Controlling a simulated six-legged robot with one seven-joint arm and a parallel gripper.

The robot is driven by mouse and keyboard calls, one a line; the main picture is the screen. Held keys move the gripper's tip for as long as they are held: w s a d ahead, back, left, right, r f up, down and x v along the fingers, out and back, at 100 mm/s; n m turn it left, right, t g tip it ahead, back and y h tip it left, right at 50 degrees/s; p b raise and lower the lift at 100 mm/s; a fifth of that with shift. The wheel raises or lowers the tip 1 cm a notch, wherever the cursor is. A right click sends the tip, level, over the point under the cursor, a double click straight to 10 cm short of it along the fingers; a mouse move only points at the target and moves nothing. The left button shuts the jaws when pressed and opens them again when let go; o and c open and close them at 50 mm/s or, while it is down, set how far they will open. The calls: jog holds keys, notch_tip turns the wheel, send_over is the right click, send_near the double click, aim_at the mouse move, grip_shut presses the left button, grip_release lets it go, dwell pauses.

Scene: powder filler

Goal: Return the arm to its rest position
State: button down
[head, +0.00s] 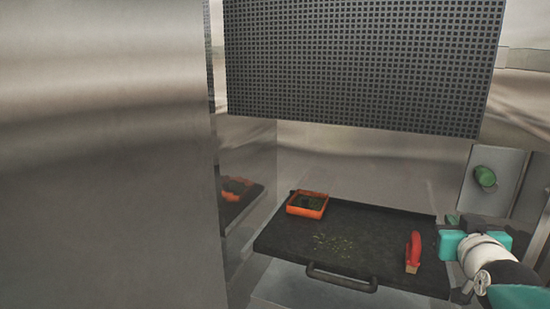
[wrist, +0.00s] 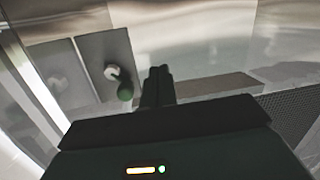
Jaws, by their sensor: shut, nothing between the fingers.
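My gripper (wrist: 158,73) shows in the wrist view as two dark fingers close together, with nothing between them. In the head view my teal and white arm is at the right edge, beside the right end of a black tray (head: 375,235). The fingers cannot be made out clearly there. A red hand tool with a tan lower edge (head: 413,250) stands on the tray, left of my arm and apart from it. An orange square container (head: 307,204) with dark green contents sits at the tray's back left corner.
Greenish crumbs (head: 333,244) lie on the tray, which has a front handle (head: 341,279). A perforated dark panel (head: 360,65) hangs above. A metal wall (head: 105,150) fills the left. A green knob (head: 485,177) is on a grey panel behind my arm; the wrist view shows it too (wrist: 125,91).

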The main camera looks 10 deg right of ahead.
jog(key=s+a+f+n+g+y, duration=0.1)
jog(key=a+f+g+y, duration=0.15)
jog(key=a, duration=0.55)
jog(key=s+a+f+n+g+y, duration=0.1)
jog(key=a+f+y, duration=0.25)
jog(key=a, duration=0.45)
jog(key=s+a+f+n+g, duration=0.1)
jog(key=s+a+f+g, duration=0.4)
jog(key=s+a+f, duration=0.2)
jog(key=s+a, duration=0.2)
jog(key=a, duration=0.1)
jog(key=shift+a+f+n+g+y, duration=0.15)
jog(key=shift+a+n+g+y, duration=0.15)
jog(key=shift+g, duration=0.05)
jog(key=shift+s, duration=0.2)
